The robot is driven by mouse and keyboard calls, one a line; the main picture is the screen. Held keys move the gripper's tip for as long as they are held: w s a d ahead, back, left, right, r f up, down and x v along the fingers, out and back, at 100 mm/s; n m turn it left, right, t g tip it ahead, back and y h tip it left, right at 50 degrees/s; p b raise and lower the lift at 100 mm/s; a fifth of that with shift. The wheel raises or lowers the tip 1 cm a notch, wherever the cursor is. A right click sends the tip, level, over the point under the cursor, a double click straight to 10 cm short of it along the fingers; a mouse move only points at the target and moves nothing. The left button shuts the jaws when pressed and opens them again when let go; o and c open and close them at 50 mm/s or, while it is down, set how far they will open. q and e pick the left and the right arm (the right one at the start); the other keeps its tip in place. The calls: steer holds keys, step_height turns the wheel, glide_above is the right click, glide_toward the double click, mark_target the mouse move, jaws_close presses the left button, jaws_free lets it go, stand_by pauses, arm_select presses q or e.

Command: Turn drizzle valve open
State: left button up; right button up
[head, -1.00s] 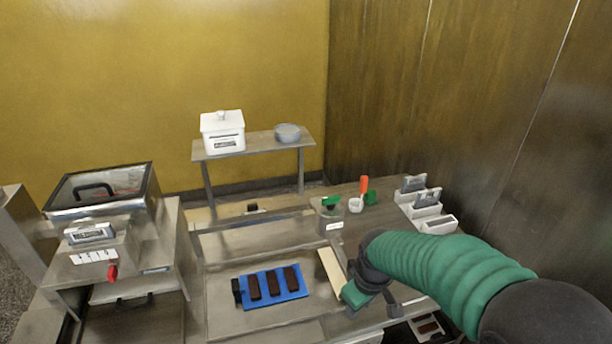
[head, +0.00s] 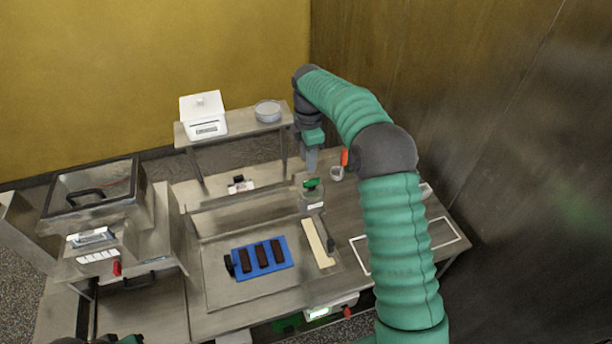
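A small red lever (head: 116,268) hangs on the front of the steel tank unit at the left. A small clear container with a green top piece (head: 311,184) stands near the middle of the bench. I cannot tell for sure which of these is the drizzle valve. My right gripper (head: 311,160) points down just above the green top piece. A gap seems to remain between them; the gripper's fingers overlap in this view, so their opening is unclear. Only a green and dark sliver of my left arm (head: 130,340) shows at the bottom left edge.
A blue tray (head: 286,256) with several dark bars lies on the bench beside a pale strip (head: 317,240). A raised shelf (head: 236,126) holds a white lidded box (head: 203,115) and a grey bowl (head: 268,111). A white cup (head: 337,174) stands right of the gripper.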

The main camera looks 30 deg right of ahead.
mark_target(312, 180)
steer(key=f, duration=0.3)
steer(key=d+f+p, duration=0.1)
steer(key=f, duration=0.2)
steer(key=d+f+p, duration=0.1)
steer(key=f, duration=0.2)
steer(key=shift+w+d, duration=0.1)
steer(key=shift+d, duration=0.1)
steer(key=shift+a+f, duration=0.1)
steer(key=shift+f, duration=0.1)
steer(key=shift+a+r, duration=0.15)
steer(key=shift+a, duration=0.55)
steer(key=shift+c, duration=0.6)
steer(key=shift+a, duration=0.15)
steer(key=c, duration=0.4)
jaws_close()
arm_select(q)
steer(key=r, duration=0.1)
steer(key=d+r, duration=0.1)
steer(key=shift+r, duration=0.3)
arm_select(e)
steer(key=shift+d, duration=0.45)
arm_select(q)
steer(key=shift+w, duration=0.1)
